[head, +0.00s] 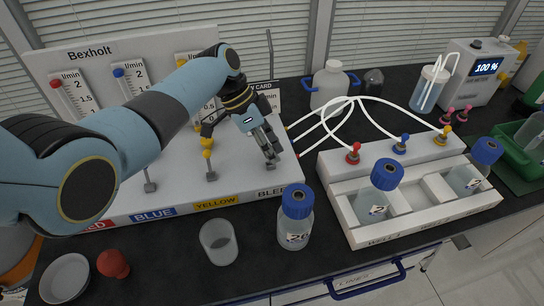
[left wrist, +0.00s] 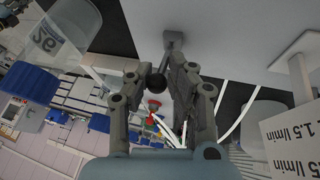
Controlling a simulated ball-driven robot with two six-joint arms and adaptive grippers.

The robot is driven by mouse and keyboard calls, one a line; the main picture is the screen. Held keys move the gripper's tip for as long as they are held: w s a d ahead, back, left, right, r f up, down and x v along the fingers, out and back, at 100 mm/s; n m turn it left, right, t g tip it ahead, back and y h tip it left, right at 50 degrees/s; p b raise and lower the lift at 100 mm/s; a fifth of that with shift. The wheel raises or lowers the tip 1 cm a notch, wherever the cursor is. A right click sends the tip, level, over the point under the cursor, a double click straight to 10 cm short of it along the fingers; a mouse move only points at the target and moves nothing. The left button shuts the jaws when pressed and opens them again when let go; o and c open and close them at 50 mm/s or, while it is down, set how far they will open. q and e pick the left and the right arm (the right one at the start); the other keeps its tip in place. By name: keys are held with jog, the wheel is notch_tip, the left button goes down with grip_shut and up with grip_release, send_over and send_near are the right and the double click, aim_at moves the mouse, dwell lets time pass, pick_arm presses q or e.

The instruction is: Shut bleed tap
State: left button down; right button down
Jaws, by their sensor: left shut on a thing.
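The white Bexholt panel (head: 105,203) stands at the left, its front edge labelled red, blue, yellow and bleed. My left gripper (head: 270,158) is over the bleed end and largely hides the bleed tap in the head view. In the left wrist view, the bleed tap's black ball knob (left wrist: 157,84) is between the fingers of my left gripper (left wrist: 160,80), which is shut on it. The tap's grey stem and base (left wrist: 172,38) show beyond the knob. The yellow tap (head: 208,143) is just left of the gripper. My right gripper is out of view.
A blue-capped bottle (head: 296,218) and a beaker (head: 219,242) stand in front of the panel. A red bulb (head: 113,263) and white dish (head: 65,278) are at front left. The white bottle rack (head: 421,228) with tubes stands to the right.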

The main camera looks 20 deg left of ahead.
pick_arm(q)
jog(key=shift+w+f+g+h+b, duration=0.1)
jog(key=shift+f+g+h+b, duration=0.15)
jog(key=shift+g+h+b, duration=0.6)
jog(key=shift+y+b, duration=0.25)
jog(key=shift+b, duration=0.15)
